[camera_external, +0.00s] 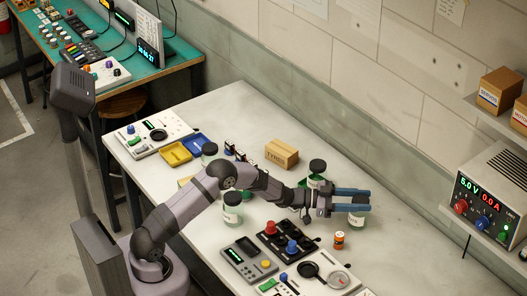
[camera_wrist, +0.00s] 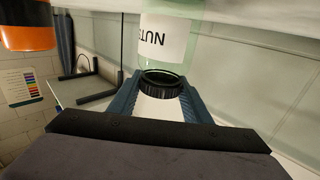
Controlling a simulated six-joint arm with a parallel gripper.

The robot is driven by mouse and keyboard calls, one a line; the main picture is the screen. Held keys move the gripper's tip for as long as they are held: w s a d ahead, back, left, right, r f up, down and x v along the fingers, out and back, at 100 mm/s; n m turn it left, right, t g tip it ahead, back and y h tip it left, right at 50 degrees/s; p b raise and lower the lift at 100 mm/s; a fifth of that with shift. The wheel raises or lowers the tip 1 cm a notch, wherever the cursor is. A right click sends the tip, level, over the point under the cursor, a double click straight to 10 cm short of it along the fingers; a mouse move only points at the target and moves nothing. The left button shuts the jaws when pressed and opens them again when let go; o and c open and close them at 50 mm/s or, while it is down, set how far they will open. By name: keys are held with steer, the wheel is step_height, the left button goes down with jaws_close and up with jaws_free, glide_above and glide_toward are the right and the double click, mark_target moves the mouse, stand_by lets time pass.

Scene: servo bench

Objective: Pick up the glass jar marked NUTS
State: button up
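The glass jar marked NUTS (camera_wrist: 165,40) shows upside down in the wrist view, with pale green glass, a white label and a black ribbed lid (camera_wrist: 160,84). In the external view the jar (camera_external: 357,219) stands upright on the white bench, its top partly hidden by my blue fingers. My gripper (camera_external: 352,198) lies level at the jar's upper part, its two fingers apart, one on each side. In the wrist view my gripper (camera_wrist: 160,98) has the lid between its fingertips. The fingers look spread; I cannot see firm contact.
A second dark-lidded jar (camera_external: 317,168) stands close behind my gripper, and another jar (camera_external: 232,210) stands nearer my arm. A small orange bottle (camera_external: 340,240) stands in front of the NUTS jar. A black panel with knobs (camera_external: 283,243) lies front left. The bench (camera_external: 420,250) is clear to the right.

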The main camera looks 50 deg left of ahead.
steer(key=shift+r, duration=0.1)
steer(key=shift+c, duration=0.3)
step_height(320, 180, up, 10)
steer(key=shift+f+b, duration=0.1)
steer(key=shift+b, duration=0.55)
